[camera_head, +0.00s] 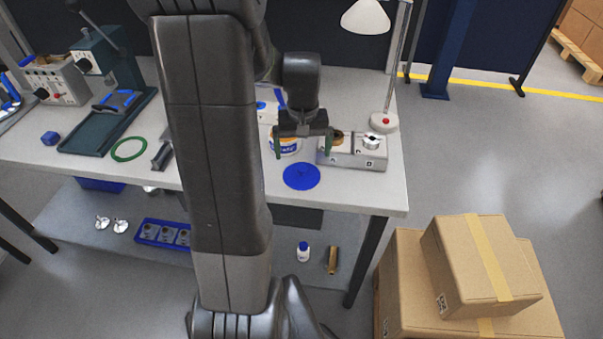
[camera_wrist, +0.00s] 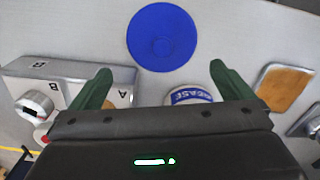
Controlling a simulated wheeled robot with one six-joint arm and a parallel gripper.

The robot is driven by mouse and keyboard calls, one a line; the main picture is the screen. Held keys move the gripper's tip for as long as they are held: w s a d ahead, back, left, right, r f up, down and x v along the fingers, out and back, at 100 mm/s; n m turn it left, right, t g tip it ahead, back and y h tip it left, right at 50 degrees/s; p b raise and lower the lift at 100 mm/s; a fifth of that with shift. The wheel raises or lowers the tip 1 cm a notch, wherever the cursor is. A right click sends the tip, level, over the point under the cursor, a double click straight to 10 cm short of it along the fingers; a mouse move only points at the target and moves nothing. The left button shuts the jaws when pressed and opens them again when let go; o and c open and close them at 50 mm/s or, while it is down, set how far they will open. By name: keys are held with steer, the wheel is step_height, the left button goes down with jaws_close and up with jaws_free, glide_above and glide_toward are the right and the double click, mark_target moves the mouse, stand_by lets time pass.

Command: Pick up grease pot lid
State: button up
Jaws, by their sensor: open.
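The grease pot lid is a flat blue disc (camera_head: 301,176) lying on the grey workbench near its front edge. In the wrist view the lid (camera_wrist: 162,37) lies beyond my fingertips, with a small round knob at its middle. My gripper (camera_head: 304,150) is open and empty, its two green fingers spread above the bench behind the lid. The fingers also show in the wrist view (camera_wrist: 163,80), apart from the lid. The grease pot (camera_head: 289,146), white with a blue label, stands below my gripper. In the wrist view the pot (camera_wrist: 190,96) is partly hidden by the gripper body.
A grey fixture block (camera_head: 357,160) marked A and B stands right of the pot, close to my right finger in the head view. A lamp (camera_head: 384,122) stands behind it. Cardboard boxes (camera_head: 470,262) stand right of the bench.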

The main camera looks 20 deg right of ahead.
mark_target(302, 166)
steer(key=f, duration=0.5)
steer(key=shift+s+a+f, duration=0.2)
steer(key=shift+a+f, duration=0.05)
steer(key=shift+f, duration=0.05)
steer(key=shift+c, duration=0.2)
steer(key=c, duration=0.7)
